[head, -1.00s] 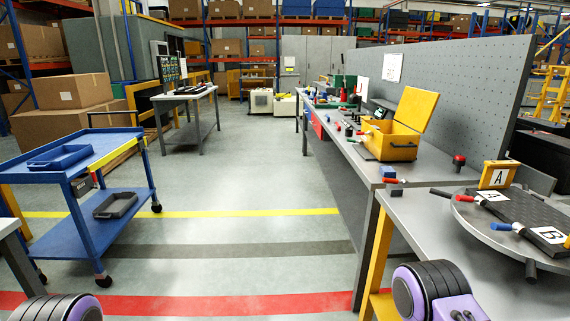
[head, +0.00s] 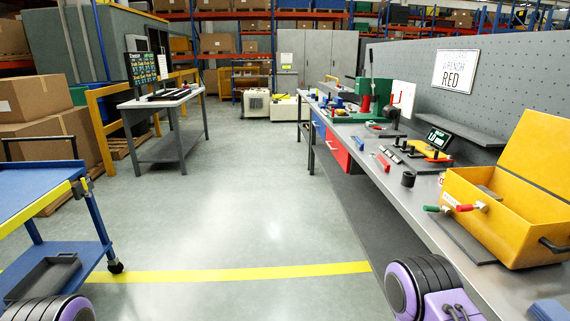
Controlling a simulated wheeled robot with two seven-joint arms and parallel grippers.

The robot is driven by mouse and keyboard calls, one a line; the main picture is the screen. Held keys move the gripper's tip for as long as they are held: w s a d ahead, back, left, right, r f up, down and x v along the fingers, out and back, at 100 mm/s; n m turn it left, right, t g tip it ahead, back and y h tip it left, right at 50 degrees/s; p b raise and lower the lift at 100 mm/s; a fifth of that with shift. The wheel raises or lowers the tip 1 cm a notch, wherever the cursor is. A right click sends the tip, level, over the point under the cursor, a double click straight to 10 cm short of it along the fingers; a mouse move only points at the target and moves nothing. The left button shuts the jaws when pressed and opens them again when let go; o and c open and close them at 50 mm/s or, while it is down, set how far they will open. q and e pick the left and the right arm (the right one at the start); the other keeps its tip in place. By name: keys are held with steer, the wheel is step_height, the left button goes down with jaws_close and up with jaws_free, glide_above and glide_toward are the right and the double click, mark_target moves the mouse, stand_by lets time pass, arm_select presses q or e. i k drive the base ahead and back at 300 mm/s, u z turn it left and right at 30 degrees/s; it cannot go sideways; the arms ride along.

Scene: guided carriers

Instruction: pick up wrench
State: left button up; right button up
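A yellow toolbox (head: 510,236) stands with its lid open on the grey workbench at the right in the head view. A red-handled tool (head: 466,207) and a green-handled tool (head: 437,209) show at its near left side; their heads are too small to identify. Another slim red piece (head: 380,162) lies farther back on the bench. I cannot tell which of these is a wrench. A sign on the pegboard (head: 456,70) carries the words "wrench" and "red". Parts of my arms show at the bottom, but neither gripper is in view.
The workbench (head: 400,205) runs along the right, with a green press (head: 377,98) toward its far end. A blue cart (head: 40,192) stands at the left, a grey table (head: 165,104) behind it. The floor between is clear.

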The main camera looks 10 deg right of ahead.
mark_target(387, 165)
steer(key=i, duration=2.9)
steer(key=z, duration=2.15)
